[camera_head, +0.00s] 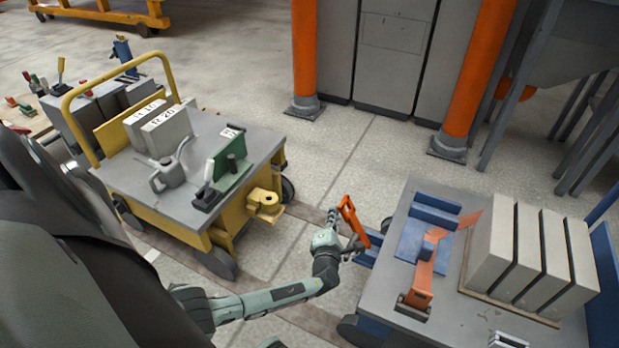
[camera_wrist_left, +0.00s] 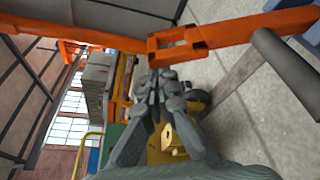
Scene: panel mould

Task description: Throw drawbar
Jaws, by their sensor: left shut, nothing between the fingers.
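The orange drawbar (camera_head: 350,218) stands tilted at the left end of the blue cart, with a loop at its upper end. In the left wrist view the drawbar (camera_wrist_left: 215,36) runs across the top, with a rectangular opening in it. My left gripper (camera_head: 334,218) is right beside the drawbar, on its left. Its fingers (camera_wrist_left: 162,84) are shut and empty, just below the bar in the wrist view. Whether they touch the bar I cannot tell. A yellow hitch (camera_head: 265,203) sticks out from the yellow cart toward the drawbar. My right gripper is not in view.
The yellow cart (camera_head: 105,178) stands left, carrying grey blocks, an oil can (camera_head: 166,174) and a green device (camera_head: 228,163). The blue cart (camera_head: 375,295) stands right with upright grey slabs (camera_head: 541,256). Open floor separates them. Orange posts (camera_head: 305,50) stand behind.

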